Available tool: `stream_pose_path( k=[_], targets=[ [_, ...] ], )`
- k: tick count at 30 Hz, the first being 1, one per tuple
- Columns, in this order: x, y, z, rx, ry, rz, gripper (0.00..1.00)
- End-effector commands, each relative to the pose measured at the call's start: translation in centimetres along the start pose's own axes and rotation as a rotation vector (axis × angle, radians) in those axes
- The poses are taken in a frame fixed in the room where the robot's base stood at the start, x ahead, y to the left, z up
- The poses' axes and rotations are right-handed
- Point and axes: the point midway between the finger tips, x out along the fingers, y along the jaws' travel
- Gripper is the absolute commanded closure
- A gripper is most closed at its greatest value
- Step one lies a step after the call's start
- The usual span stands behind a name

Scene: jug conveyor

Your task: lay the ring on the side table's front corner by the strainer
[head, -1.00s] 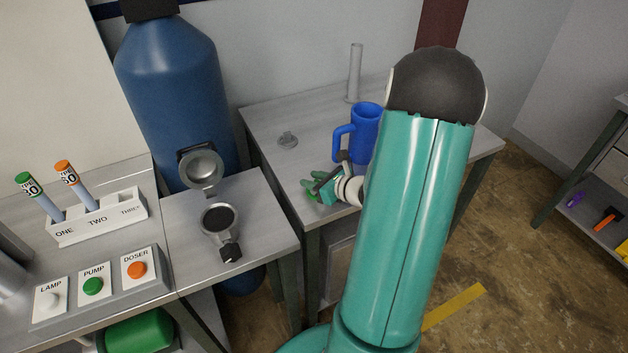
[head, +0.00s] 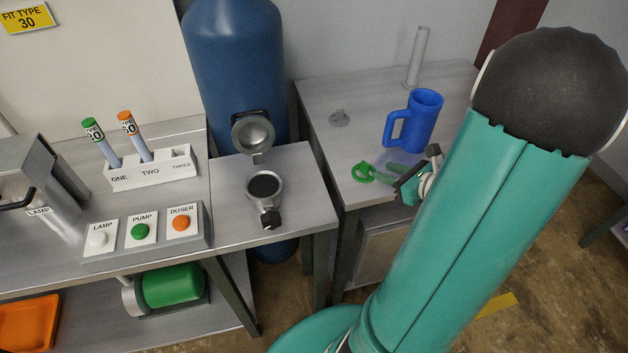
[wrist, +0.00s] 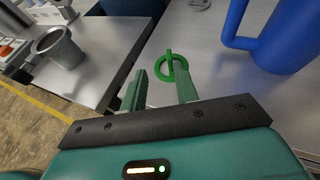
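A green ring (head: 363,173) with a short stub shows over the left part of the grey side table (head: 320,95), near its front corner. In the wrist view the ring (wrist: 158,73) is at the tip of the right finger, whose end overlaps it. I cannot tell whether it touches the tabletop. My gripper (wrist: 160,85) has its two green fingers clearly apart, with no grip on the ring visible. A round metal holder with a dark mesh-like face (head: 265,186), perhaps the strainer, is on the smaller table to the left.
A blue mug (head: 424,120) stands on the side table behind my gripper. A clear tube (head: 417,58) and a small grey lidlike piece (head: 340,119) are farther back. A gap separates the side table from the smaller table (head: 235,215).

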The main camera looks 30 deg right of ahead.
Motion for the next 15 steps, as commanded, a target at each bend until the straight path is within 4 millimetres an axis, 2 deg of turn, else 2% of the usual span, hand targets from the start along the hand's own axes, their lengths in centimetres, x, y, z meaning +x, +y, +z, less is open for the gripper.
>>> stream_pose_path(
  k=[2, 5, 7, 12, 15],
  targets=[
    [1.1, 2.4, 1.9, -0.117, 0.019, 0.088, 0.70],
    [2.5, 7.3, 4.8, -0.355, 0.060, 0.258, 0.70],
    [3.0, 11.3, 6.5, -0.564, 0.089, 0.393, 0.70],
    [2.1, 19.6, 9.1, -1.097, 0.138, 0.684, 0.70],
    [0.8, 23.1, 10.1, -1.421, 0.151, 0.822, 0.70]
  ],
)
